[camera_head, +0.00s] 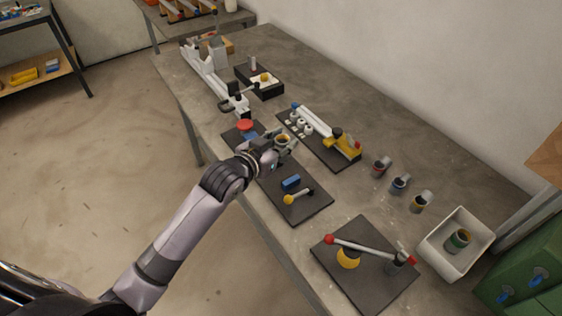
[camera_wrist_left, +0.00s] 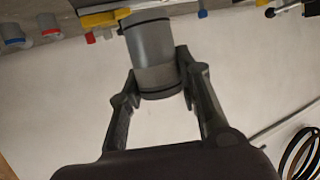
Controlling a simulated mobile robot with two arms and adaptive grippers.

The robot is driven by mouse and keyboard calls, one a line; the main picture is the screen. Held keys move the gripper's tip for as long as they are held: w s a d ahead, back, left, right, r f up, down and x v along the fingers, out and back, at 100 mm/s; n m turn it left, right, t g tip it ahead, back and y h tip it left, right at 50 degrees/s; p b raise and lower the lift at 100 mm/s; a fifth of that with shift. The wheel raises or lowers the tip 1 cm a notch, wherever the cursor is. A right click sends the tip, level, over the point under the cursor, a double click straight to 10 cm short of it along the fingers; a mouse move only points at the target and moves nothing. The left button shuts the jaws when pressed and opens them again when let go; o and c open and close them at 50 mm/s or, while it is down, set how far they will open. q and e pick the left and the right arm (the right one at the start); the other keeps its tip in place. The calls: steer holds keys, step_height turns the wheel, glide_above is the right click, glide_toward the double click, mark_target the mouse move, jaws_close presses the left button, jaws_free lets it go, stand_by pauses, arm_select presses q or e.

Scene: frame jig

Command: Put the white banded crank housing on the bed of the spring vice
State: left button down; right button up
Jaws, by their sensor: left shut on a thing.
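My left gripper (camera_head: 272,156) is shut on a grey-white crank housing (camera_head: 283,141), a short cylinder with a tan inside at its top. In the left wrist view the housing (camera_wrist_left: 152,50) sits between the two fingers (camera_wrist_left: 158,80); dark rings show on it, and a white band cannot be made out. In the head view it appears over a dark board (camera_head: 313,205) with a blue block (camera_head: 291,182), a yellow-knobbed lever (camera_head: 297,198) and a red knob (camera_head: 245,125). This board looks like the spring vice; the gripper hides its middle. My right gripper is not in view.
Red (camera_head: 380,166), blue (camera_head: 400,184) and yellow banded housings (camera_head: 421,202) stand in a row at right. A white bin (camera_head: 479,226) holds a green banded one (camera_head: 458,240). A yellow clamp fixture (camera_head: 343,144) and a red-ended lever fixture (camera_head: 365,282) flank the board.

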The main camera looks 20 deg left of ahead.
arm_select(q)
step_height(320, 180, down, 8)
steer(key=shift+r, duration=0.2)
stand_by(0.3)
steer(key=c, duration=1.2)
jaws_free()
steer(key=shift+f, duration=0.15)
steer(key=shift+r, duration=0.2)
steer(key=v, duration=1.2)
steer(key=shift+b, duration=0.4)
